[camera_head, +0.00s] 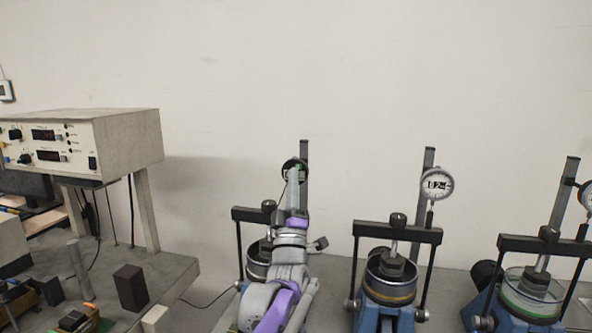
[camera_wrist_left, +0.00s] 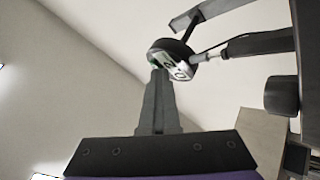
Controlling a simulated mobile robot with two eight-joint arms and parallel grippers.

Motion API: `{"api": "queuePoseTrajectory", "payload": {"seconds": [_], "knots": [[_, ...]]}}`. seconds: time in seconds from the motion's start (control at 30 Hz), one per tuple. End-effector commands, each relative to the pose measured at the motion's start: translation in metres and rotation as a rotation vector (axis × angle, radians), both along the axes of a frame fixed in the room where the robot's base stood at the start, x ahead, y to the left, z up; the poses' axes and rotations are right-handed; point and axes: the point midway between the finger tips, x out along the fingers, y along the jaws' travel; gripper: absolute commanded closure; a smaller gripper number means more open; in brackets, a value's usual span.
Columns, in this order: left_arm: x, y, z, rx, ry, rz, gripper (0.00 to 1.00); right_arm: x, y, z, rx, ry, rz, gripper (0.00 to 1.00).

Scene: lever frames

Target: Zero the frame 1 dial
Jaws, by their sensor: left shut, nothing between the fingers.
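The dial of the leftmost frame (camera_head: 289,163) is a round gauge with a dark rim, mostly hidden in the head view behind my left gripper (camera_head: 294,173). In the left wrist view the same dial (camera_wrist_left: 182,69) shows its dark case and part of a pale face with dark marks and a green patch. My left gripper (camera_wrist_left: 159,74) is shut, with nothing between its fingers. Its tips are at the edge of the dial's face; I cannot tell whether they touch it. The dial's reading is not legible. My right gripper is not in view.
A middle frame (camera_head: 397,232) with a white dial (camera_head: 437,184) and a right frame (camera_head: 539,245) stand to the right. A beige instrument box (camera_head: 127,143) stands at the left, above a grey bench with a black block (camera_head: 131,287).

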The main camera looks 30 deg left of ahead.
Motion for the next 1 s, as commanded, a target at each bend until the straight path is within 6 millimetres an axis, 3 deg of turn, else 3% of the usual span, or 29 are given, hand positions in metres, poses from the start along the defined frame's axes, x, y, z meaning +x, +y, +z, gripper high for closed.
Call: {"api": "queuePoseTrajectory", "payload": {"seconds": [0.43, 1.0], "knots": [[-0.005, -0.003, -0.001, -0.001, 0.006, -0.003, 1.00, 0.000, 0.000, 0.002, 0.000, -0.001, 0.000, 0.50], [-0.059, -0.016, -0.001, -0.001, 0.001, -0.002, 1.00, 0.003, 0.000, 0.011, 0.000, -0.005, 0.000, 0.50]]}}
